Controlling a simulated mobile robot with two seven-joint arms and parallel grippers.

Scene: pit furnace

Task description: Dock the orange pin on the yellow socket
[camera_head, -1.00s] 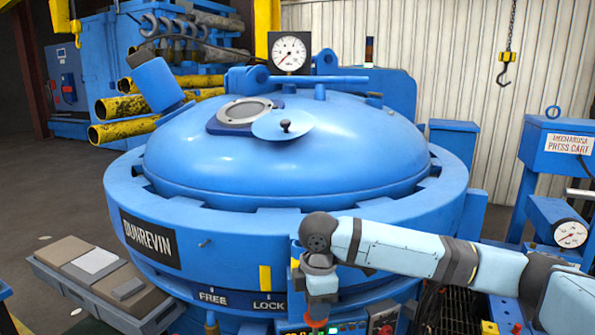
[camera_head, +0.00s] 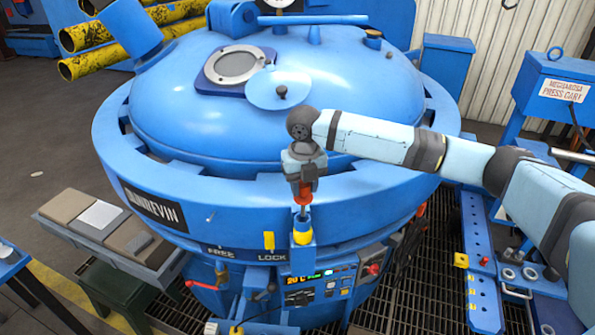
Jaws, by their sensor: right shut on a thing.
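My right gripper (camera_head: 303,183) hangs pointing down in front of the blue vessel's rim and is shut on the orange pin (camera_head: 303,197). The pin is upright, with its upper part hidden by the gripper. The yellow socket (camera_head: 303,236) sits on a blue bracket at the front of the vessel, right below the pin. The pin's thin lower end lines up with the socket's top in this view. I cannot tell whether it is above it, touching it or inside it. My left gripper is not in view.
The round blue vessel (camera_head: 150,205) with its domed lid fills the middle. A yellow marker (camera_head: 268,240) is just left of the socket, by the LOCK label. A control panel (camera_head: 322,287) is below. A blue rail with fittings (camera_head: 482,262) stands at the right over dark grating.

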